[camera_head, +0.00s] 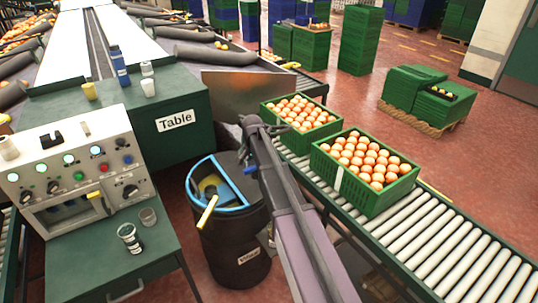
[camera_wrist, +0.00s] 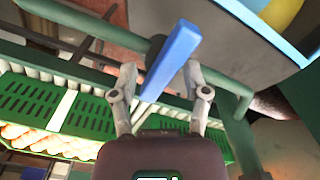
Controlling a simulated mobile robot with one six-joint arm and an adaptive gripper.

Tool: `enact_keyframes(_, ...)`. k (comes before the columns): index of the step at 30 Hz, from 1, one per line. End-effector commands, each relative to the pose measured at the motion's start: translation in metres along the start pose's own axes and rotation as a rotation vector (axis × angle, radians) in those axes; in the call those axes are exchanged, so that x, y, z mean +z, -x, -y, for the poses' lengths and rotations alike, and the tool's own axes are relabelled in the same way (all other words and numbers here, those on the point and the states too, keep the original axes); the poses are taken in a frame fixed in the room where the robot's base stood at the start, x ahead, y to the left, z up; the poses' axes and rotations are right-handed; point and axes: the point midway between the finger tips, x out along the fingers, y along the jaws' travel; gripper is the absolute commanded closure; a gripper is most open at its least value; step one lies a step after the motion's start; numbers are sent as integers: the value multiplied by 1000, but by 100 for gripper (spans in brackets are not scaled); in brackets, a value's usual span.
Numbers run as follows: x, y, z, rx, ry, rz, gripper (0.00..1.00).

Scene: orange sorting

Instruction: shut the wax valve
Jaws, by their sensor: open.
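A blue lever handle (camera_wrist: 172,58) shows in the wrist view, slanting from upper right to lower left on a dark green rail or pipe. I take it to be the wax valve's handle; a small blue piece (camera_head: 251,170) in the head view seems to be the same handle. My gripper (camera_wrist: 160,78) is open, with one finger on each side of the handle's lower end. I see no clear contact. In the head view my arm comes from the lower right and its end hangs by the drum, where the fingers are hard to make out.
A black drum (camera_head: 238,248) with a blue rim stands beside the handle, a yellow-handled thing leaning in it. Green crates of oranges (camera_head: 367,190) sit on the roller conveyor (camera_head: 455,245) to the right. A control panel (camera_head: 75,170) and the green table (camera_head: 176,143) stand left.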

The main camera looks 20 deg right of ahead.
Motion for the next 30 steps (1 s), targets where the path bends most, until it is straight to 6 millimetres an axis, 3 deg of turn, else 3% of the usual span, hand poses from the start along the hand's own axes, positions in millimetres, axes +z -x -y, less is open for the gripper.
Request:
enact_keyframes(21,0,0,-2,0,460,0,40)
enact_keyframes(30,0,30,-2,0,461,0,40)
